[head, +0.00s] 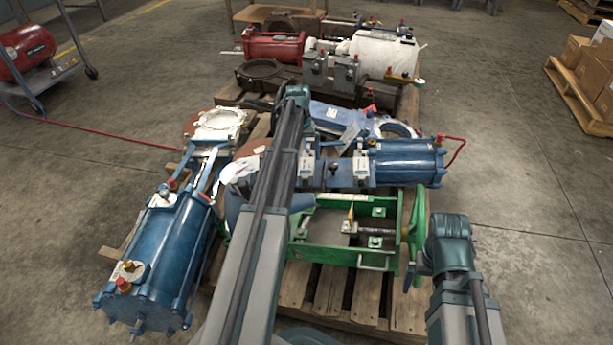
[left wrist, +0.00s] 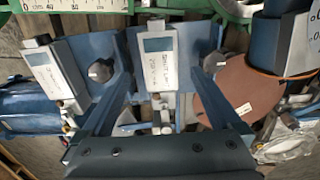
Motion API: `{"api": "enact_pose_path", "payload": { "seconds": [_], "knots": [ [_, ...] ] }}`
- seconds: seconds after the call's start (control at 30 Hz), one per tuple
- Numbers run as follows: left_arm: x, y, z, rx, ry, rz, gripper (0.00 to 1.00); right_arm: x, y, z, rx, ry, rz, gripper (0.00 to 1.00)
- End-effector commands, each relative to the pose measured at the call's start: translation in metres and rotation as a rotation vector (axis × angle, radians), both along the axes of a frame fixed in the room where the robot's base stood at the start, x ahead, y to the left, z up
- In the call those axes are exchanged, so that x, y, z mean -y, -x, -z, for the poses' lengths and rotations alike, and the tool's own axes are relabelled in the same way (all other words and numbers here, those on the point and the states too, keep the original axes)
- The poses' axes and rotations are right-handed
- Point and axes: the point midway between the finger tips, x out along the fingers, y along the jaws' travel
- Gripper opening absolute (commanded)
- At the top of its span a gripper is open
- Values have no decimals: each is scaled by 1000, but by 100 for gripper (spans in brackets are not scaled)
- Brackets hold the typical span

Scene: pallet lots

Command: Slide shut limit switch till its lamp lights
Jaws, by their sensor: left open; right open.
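Two grey limit switch boxes stand side by side on a blue bracket. The one whose label reads SHUT LS (left wrist: 158,72) is central in the left wrist view; in the head view it is the left box (head: 306,170). The other switch (left wrist: 45,66) has a label I cannot read clearly; it is the right box (head: 360,166) in the head view. My left gripper (left wrist: 160,82) is open, one finger on each side of the SHUT box. I cannot tell whether they touch it. No lit lamp is discernible. My right gripper (head: 422,265) is open beside the green handwheel, partly hidden.
A green frame (head: 325,252) with a handwheel (head: 418,222) lies nearest me. A blue cylinder (head: 405,160) is right of the switches and a larger one (head: 160,260) is at left. All crowd the pallet (head: 365,303).

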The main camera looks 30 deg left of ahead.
Motion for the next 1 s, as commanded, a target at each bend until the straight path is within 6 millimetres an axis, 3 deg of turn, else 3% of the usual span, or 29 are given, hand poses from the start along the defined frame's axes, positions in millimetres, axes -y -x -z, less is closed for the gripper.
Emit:
{"api": "enact_pose_path", "payload": {
  "seconds": [0.03,0.4,0.57,0.87,1.0],
  "knots": [
    [1,0,15,0,0,0,98,0,0,15,1,0,0,100],
    [5,-2,65,0,0,0,98,0,-1,65,4,-1,-1,100],
    [5,-3,75,0,0,-1,98,0,-1,75,4,-1,-1,100],
    [6,-3,74,0,0,-1,98,0,-1,74,4,-1,-1,100],
    [6,-3,74,0,0,-1,74,0,-1,74,4,-1,-1,100]
  ]
}}
